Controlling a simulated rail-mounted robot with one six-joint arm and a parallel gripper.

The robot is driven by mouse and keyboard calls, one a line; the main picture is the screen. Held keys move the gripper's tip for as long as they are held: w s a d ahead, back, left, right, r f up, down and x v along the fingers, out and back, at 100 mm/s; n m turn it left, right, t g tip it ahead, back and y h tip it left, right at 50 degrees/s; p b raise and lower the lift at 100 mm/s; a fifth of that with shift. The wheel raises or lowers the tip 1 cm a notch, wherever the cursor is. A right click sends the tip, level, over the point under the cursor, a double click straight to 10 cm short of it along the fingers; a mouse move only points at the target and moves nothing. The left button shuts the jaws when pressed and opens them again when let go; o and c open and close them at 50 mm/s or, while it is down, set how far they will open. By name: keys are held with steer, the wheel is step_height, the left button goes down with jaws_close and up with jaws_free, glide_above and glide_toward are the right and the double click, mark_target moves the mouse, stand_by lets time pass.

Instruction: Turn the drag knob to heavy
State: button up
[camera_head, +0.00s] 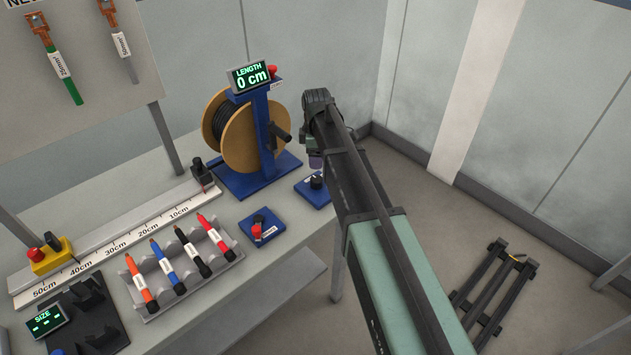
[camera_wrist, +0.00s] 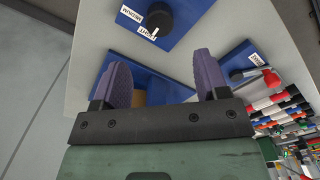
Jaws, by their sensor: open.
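The drag knob (camera_wrist: 160,17) is a round black knob on a blue plate (camera_wrist: 178,38) at the top of the wrist view. One label beside it reads MEDIUM, and another, partly covered, seems to read LIGHT. A white mark on the knob's edge lies by that second label. No HEAVY label shows. In the head view the knob (camera_head: 316,181) is on its plate near the bench's right end. My gripper (camera_wrist: 163,80) is open and empty, its two purple fingers apart. The knob lies beyond the fingertips, not between them. In the head view my arm mostly hides the gripper (camera_head: 316,158).
The cable reel (camera_head: 238,135) on its blue stand, with a crank, is left of my gripper. A blue plate with a red-handled switch (camera_head: 259,230) is nearby. A rack of coloured pens (camera_head: 180,265) is further left. A floor frame (camera_head: 495,290) stands at right.

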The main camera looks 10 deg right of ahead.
mark_target(316, 178)
step_height(316, 178, down, 10)
steer(key=b, duration=0.9)
steer(key=shift+f, duration=0.15)
steer(key=c, duration=0.9)
